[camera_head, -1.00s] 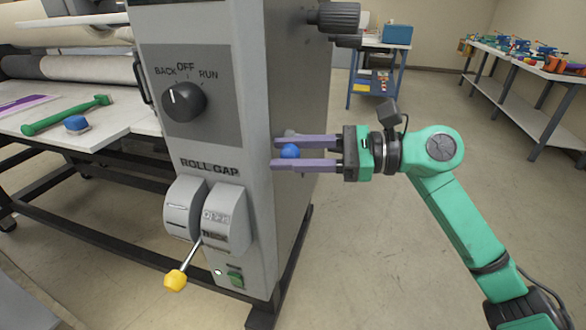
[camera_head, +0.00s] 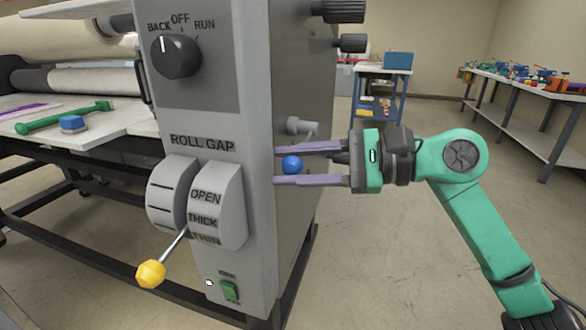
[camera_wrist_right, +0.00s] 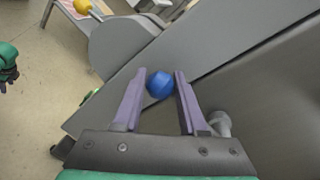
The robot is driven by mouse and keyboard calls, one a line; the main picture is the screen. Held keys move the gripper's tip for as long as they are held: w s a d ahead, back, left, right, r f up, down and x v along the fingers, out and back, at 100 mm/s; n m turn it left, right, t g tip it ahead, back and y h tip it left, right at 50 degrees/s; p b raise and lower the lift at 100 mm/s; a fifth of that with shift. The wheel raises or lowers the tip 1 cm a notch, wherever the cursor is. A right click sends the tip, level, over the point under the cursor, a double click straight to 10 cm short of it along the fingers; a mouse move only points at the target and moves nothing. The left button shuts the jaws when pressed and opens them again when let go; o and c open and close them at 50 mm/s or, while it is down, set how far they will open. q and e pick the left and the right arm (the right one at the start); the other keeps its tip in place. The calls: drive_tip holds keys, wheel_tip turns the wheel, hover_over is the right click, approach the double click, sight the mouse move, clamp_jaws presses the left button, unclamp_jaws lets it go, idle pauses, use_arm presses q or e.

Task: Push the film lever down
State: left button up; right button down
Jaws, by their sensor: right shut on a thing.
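The film lever shows as a blue ball knob (camera_head: 292,165) on the side of the grey machine cabinet, below a grey pivot boss (camera_head: 300,126). The lever's stem is hard to see. My right gripper (camera_head: 276,166) reaches in from the right with two purple fingers, one above and one below the knob, and is shut on it. In the right wrist view the blue knob (camera_wrist_right: 159,84) sits between the fingertips (camera_wrist_right: 160,72), and the pivot boss (camera_wrist_right: 220,123) is beside the right finger.
The cabinet front has a BACK/OFF/RUN dial (camera_head: 176,57) and a yellow-tipped roll gap lever (camera_head: 150,274). Floor to the right is free; workbenches stand behind.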

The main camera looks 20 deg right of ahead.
use_arm(q)
drive_tip(key=shift+w+r, duration=0.1)
use_arm(e)
drive_tip(key=shift+f, duration=0.15)
drive_tip(key=shift+c, duration=2.3)
unclamp_jaws()
drive_tip(key=shift+d, duration=0.15)
drive_tip(key=shift+s+d, duration=0.2)
drive_tip(key=shift+d, duration=0.2)
use_arm(q)
wheel_tip(320, 180, up, 8)
drive_tip(key=w+d+b, duration=0.2)
drive_tip(key=b, duration=0.1)
drive_tip(key=shift+w+r+h+b, duration=0.2)
drive_tip(key=shift+w+h+b, duration=0.1)
drive_tip(key=shift+w, duration=0.1)
use_arm(e)
drive_tip(key=v, duration=1.3)
drive_tip(key=shift+r, duration=0.25)
